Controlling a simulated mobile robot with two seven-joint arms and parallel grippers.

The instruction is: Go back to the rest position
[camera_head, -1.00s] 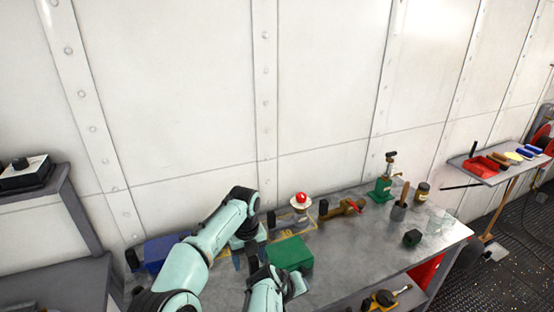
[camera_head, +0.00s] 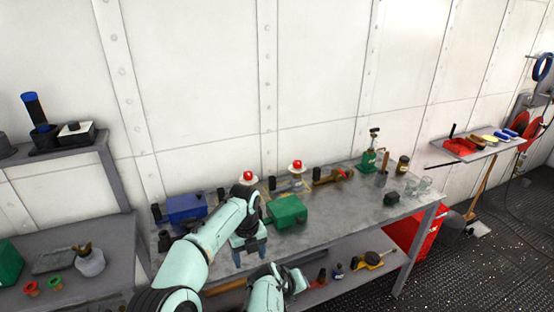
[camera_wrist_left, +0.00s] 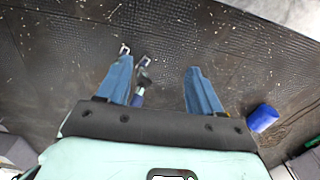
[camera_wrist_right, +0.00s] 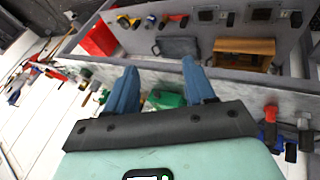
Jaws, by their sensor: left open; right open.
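My left gripper (camera_head: 250,256) hangs at the front edge of the grey workbench (camera_head: 330,205) in the head view, fingers down and apart. In the left wrist view its blue fingers (camera_wrist_left: 160,72) are open and empty over the dark floor. My right arm's links show at the bottom of the head view, but I cannot make out its fingers there. In the right wrist view the right gripper (camera_wrist_right: 158,75) is open with nothing between its fingers, and the bench lies beyond it.
On the bench stand a green box (camera_head: 287,211), a blue box (camera_head: 184,208), red-topped items (camera_head: 297,166) and a green-based tool (camera_head: 370,158). A lower shelf (camera_head: 335,262) holds small items. A grey shelf unit (camera_head: 60,215) stands left. Dark floor (camera_head: 470,270) is open at right.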

